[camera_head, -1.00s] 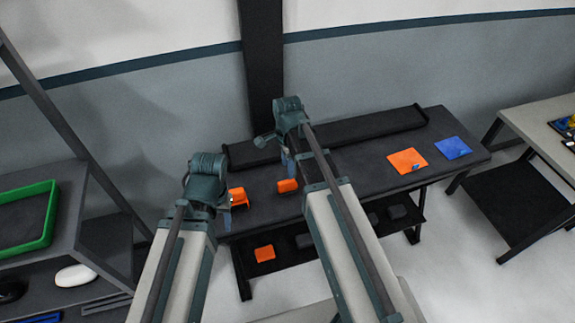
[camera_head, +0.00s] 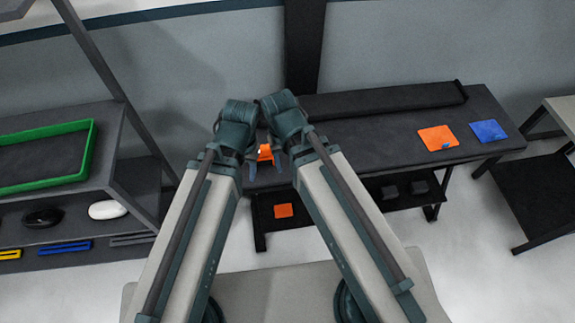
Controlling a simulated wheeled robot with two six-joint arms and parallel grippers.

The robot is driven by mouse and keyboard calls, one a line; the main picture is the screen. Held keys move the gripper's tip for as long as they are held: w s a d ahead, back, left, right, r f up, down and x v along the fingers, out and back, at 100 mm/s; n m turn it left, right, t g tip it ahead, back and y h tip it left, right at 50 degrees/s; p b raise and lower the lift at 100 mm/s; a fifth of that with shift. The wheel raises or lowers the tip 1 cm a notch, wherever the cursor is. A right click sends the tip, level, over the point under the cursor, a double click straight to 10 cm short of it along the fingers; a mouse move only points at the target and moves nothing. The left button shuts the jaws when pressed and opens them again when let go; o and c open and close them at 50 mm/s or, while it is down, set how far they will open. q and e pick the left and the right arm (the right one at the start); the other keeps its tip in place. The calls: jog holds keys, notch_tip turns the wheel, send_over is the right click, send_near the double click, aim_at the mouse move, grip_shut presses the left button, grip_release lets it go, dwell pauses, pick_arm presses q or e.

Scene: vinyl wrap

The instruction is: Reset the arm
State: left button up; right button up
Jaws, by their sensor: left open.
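My left arm comes in from the lower left and ends in a dark teal wrist. My left gripper (camera_head: 252,168) points down in front of the dark table, open, with nothing seen between its fingers. My right arm comes in from the lower right, and its wrist (camera_head: 285,116) is close beside the left one in the picture. The right fingers are mostly hidden, so their state does not show. An orange piece (camera_head: 265,152) on the table shows between the two wrists, partly covered by them.
The dark table (camera_head: 375,140) carries an orange sheet (camera_head: 438,138), a blue sheet (camera_head: 488,131) and a long black bar (camera_head: 385,101). An orange piece (camera_head: 284,210) lies on its lower shelf. A green-rimmed tray (camera_head: 91,150) stands on the left rack. Another table is at right.

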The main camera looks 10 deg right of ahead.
jog(key=shift+s+a+n, duration=0.35)
jog(key=shift+s+n, duration=0.4)
jog(key=shift+n, duration=0.45)
jog(key=shift+c, duration=0.5)
jog(key=shift+d, duration=0.15)
